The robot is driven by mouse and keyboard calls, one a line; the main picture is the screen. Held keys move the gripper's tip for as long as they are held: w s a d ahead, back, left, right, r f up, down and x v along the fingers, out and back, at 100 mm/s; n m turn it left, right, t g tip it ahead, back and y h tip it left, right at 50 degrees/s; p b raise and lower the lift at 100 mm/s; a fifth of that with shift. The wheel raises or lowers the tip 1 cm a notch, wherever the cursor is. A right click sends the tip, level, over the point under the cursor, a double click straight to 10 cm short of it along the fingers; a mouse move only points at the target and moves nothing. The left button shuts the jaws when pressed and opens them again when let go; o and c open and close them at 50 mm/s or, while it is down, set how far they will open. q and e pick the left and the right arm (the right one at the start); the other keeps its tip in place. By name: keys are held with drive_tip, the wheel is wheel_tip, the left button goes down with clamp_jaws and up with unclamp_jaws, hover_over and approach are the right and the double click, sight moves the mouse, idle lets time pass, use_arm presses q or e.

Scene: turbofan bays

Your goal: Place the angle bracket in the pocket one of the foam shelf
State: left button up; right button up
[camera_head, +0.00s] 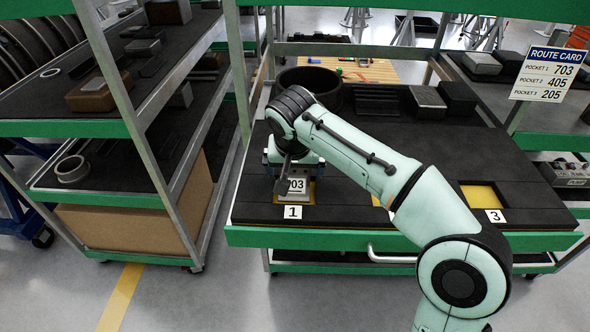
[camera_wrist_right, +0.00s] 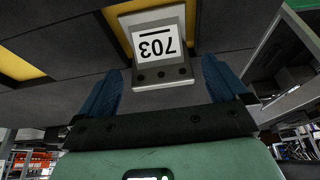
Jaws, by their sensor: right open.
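The angle bracket (camera_head: 296,187) is a grey metal piece with a white 703 label, at pocket one of the foam shelf (camera_head: 340,213), above the tag marked 1. Yellow pocket floor (camera_head: 312,190) shows beside it; I cannot tell whether it is fully seated. My right gripper (camera_head: 293,172) is just behind and above the bracket, partly hidden by its own wrist. In the right wrist view, the blue fingers (camera_wrist_right: 160,82) are open, one on each side of the bracket's near end (camera_wrist_right: 160,72), with gaps visible. My left gripper is not in view.
Pocket three (camera_head: 482,196) is empty and yellow; pocket two (camera_head: 376,200) is mostly hidden by my right arm. A dark round bowl-like part (camera_head: 312,84) and grey blocks (camera_head: 427,102) stand at the shelf's back. A metal rack (camera_head: 145,110) stands close on the left. A route card (camera_head: 548,75) hangs right.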

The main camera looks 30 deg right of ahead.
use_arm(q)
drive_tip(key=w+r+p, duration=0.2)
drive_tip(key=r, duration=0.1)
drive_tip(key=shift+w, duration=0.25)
use_arm(e)
drive_tip(key=v, duration=1)
drive_tip(key=shift+r, duration=0.35)
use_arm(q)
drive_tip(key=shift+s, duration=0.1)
use_arm(e)
drive_tip(key=shift+s+a, duration=0.1)
drive_tip(key=shift+s, duration=0.05)
